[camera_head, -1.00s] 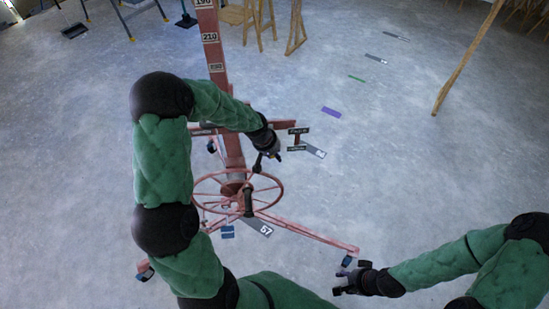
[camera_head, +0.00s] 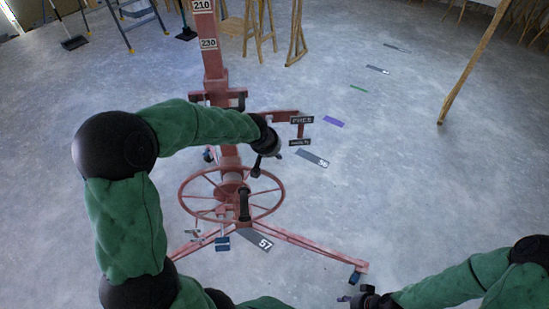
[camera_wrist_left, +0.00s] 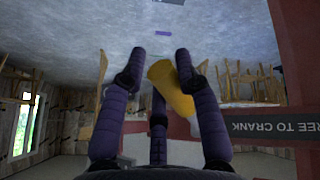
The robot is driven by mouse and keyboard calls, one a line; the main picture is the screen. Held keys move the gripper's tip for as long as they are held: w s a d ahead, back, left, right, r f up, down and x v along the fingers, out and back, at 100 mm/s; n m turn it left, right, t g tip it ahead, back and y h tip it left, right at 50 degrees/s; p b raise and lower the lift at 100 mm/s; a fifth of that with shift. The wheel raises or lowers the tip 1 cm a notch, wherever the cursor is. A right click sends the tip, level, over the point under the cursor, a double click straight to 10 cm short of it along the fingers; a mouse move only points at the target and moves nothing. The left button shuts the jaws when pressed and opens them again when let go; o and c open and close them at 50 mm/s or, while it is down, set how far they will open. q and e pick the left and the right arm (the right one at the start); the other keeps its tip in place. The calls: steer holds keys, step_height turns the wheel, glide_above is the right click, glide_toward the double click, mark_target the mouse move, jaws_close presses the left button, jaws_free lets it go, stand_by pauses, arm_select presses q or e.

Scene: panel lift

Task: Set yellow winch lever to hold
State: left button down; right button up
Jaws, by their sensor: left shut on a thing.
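The red panel lift (camera_head: 213,65) stands left of centre with a round crank wheel (camera_head: 182,205). My left gripper (camera_head: 262,160) is at the lift's upper right side, above the wheel. In the left wrist view, the yellow winch lever (camera_wrist_left: 172,88) stands tilted between my left gripper's dark fingers (camera_wrist_left: 160,85), which are shut on it. In the head view the gripper hides the lever. Two dark label plates, an upper one (camera_head: 302,119) and a lower one (camera_head: 299,142), sit right of it. My right gripper (camera_head: 354,298) is open and empty at the bottom edge.
The lift's red leg (camera_head: 310,246) reaches toward my right gripper. Wooden stands (camera_head: 262,30) are behind. The floor at right is mostly clear.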

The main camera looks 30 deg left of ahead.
arm_select(q)
steer(key=shift+f+b, duration=0.3)
steer(key=shift+b, duration=0.95)
steer(key=c, duration=0.9)
jaws_free()
steer(key=shift+w, duration=0.1)
steer(key=shift+o, duration=0.2)
steer(key=v, duration=1.2)
steer(key=shift+s+d, duration=0.15)
steer(key=shift+s, duration=0.05)
steer(key=shift+f, duration=0.15)
